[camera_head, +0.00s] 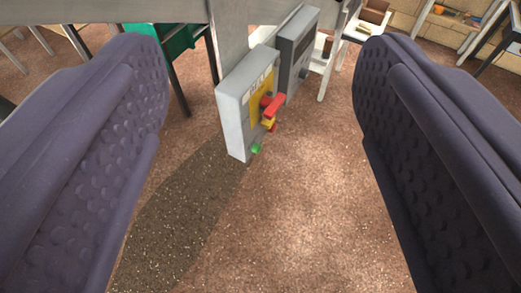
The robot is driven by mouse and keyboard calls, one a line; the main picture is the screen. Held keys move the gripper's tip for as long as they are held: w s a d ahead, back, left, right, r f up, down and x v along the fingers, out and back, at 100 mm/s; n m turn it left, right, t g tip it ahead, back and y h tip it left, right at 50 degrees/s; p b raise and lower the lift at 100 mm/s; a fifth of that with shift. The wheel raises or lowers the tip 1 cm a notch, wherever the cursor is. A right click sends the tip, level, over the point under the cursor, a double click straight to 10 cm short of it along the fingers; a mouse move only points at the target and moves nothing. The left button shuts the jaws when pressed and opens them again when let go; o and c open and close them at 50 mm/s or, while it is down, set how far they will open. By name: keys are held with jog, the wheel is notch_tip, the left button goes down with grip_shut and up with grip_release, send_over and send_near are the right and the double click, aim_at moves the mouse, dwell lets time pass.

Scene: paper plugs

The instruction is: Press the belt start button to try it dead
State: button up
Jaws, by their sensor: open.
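A grey control box (234,110) hangs from a metal frame near the middle of the view. Its face has a yellow plate (259,104), a red handle (271,104) and a small red button (272,128). A small green button (256,149) is low on the box; I cannot read which one is labelled start. My gripper (265,95) is open, with its two dark padded fingers wide apart at the left and right. Nothing is between the pads up close. The box is beyond the fingers and apart from them.
A second grey box (294,50) with a dark panel is behind the first. A metal beam (130,10) crosses the top left, with a green bin (175,38) below it. A white stand (341,55) and shelves (445,22) are at the back right. The speckled floor (300,220) is clear.

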grip_shut()
dwell(1.8)
